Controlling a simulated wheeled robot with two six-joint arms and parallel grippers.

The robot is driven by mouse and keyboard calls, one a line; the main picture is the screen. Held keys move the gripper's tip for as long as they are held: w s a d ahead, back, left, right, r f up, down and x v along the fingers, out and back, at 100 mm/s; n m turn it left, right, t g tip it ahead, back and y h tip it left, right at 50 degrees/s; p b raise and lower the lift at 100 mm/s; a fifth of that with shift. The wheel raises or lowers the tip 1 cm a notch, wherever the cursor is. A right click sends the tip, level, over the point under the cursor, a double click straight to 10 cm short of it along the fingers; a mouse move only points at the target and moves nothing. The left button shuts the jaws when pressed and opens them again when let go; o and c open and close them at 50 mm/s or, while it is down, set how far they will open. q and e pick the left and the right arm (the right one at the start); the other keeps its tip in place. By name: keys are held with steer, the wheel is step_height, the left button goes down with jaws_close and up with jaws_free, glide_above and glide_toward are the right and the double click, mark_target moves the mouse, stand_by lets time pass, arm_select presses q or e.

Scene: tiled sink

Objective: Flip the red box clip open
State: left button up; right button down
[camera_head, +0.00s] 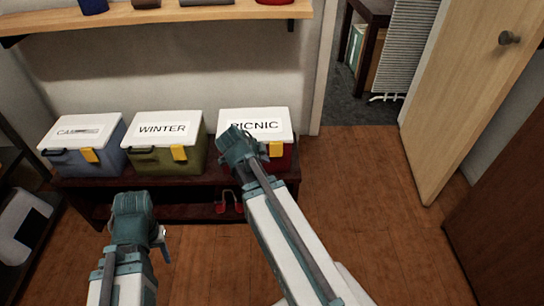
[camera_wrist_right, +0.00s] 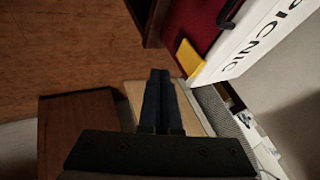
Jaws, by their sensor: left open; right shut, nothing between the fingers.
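The red box (camera_head: 283,160) with a white lid marked PICNIC (camera_head: 276,122) stands at the right end of the dark bench. Its yellow clip (camera_head: 277,149) is on the front below the lid edge, just right of my right gripper (camera_head: 238,143), which covers part of the box. In the right wrist view the clip (camera_wrist_right: 189,57) lies against the red wall by the lid. My right gripper's fingers (camera_wrist_right: 160,74) are shut and empty, pointing close beside the clip; contact cannot be told. My left gripper (camera_head: 134,210) is open, low in front of the bench, its fingers mostly hidden.
A green box (camera_head: 165,160) marked WINTER and a blue box (camera_head: 75,160) stand left on the bench (camera_head: 210,187), each with a yellow clip. A shelf (camera_head: 160,13) hangs above. The wooden floor to the right is clear up to the door (camera_head: 470,80).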

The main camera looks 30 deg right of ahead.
mark_target(274, 155)
steer(key=shift+w+d+f+b, duration=0.95)
steer(key=shift+d+f+b, duration=0.3)
steer(key=shift+f+b, duration=0.1)
steer(key=shift+w+d+f+b, duration=0.95)
steer(key=shift+d+f+b, duration=0.35)
steer(key=shift+w+d+f+b, duration=0.95)
steer(key=shift+d+f+b, duration=0.3)
steer(key=shift+f+b, duration=0.1)
steer(key=shift+w+d+f+t+h+b, duration=0.1)
steer(key=shift+w+f+t+h+b, duration=0.15)
steer(key=shift+b, duration=0.25)
steer(key=shift+r, duration=0.15)
